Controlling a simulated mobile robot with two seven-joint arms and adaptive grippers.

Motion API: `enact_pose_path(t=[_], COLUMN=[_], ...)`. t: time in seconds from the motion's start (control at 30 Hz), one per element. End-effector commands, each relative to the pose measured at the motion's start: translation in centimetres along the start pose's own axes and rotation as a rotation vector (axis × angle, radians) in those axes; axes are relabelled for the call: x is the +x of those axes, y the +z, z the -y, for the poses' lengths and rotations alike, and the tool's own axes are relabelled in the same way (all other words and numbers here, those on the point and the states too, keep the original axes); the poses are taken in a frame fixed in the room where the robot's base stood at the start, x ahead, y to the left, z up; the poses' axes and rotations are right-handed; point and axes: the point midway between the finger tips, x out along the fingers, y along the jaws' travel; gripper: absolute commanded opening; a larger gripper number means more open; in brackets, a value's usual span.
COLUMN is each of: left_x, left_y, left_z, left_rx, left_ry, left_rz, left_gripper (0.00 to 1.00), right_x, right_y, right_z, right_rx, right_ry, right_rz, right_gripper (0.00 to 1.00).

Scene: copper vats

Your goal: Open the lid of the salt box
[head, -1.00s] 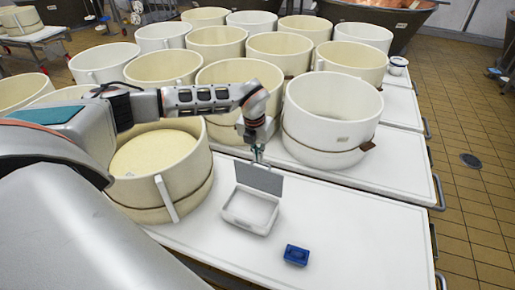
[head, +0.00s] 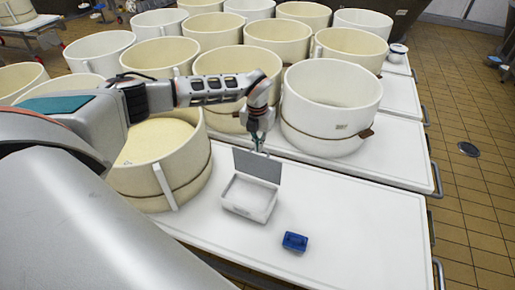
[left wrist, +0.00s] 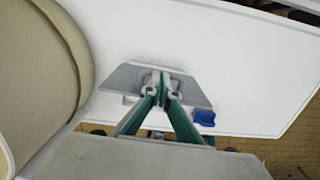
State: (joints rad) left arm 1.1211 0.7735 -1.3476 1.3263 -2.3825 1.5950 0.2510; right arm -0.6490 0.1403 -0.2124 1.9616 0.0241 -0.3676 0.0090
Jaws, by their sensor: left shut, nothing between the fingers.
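The white salt box (head: 247,199) stands on the white table with its inside showing pale. Its grey lid (head: 257,164) is raised, standing up at the back edge of the box. My left gripper (head: 260,146) is shut and empty, its fingertips at the lid's top edge; I cannot tell whether they touch. In the left wrist view the gripper (left wrist: 162,82) points at the grey lid (left wrist: 190,88), which hides most of the box. My right gripper is not in view.
A small blue object (head: 295,242) lies on the table (head: 350,235) right of the box; it also shows in the left wrist view (left wrist: 205,117). A cream tub (head: 160,160) stands left and a white tub (head: 331,105) behind right. The table's front right is clear.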

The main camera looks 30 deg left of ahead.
Motion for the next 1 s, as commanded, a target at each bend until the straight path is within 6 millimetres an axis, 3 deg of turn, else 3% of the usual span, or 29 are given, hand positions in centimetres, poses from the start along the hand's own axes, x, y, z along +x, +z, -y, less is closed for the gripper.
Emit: enact_pose_path(t=[0.3, 0.77, 1.0], left_x=[0.6, 0.5, -1.0], left_y=[2.2, 2.3, 2.5], left_z=[0.1, 0.1, -0.3], left_rx=[0.0, 0.001, -0.001], left_ry=[-0.004, -0.004, -0.005], left_rz=[-0.038, -0.037, -0.034], left_gripper=[0.0, 0.0, 0.0], right_x=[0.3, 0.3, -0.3], right_y=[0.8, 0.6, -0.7], right_z=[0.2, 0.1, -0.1], right_rx=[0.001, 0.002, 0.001], right_ry=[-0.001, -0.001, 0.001], right_rz=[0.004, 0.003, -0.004], right_gripper=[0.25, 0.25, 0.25])
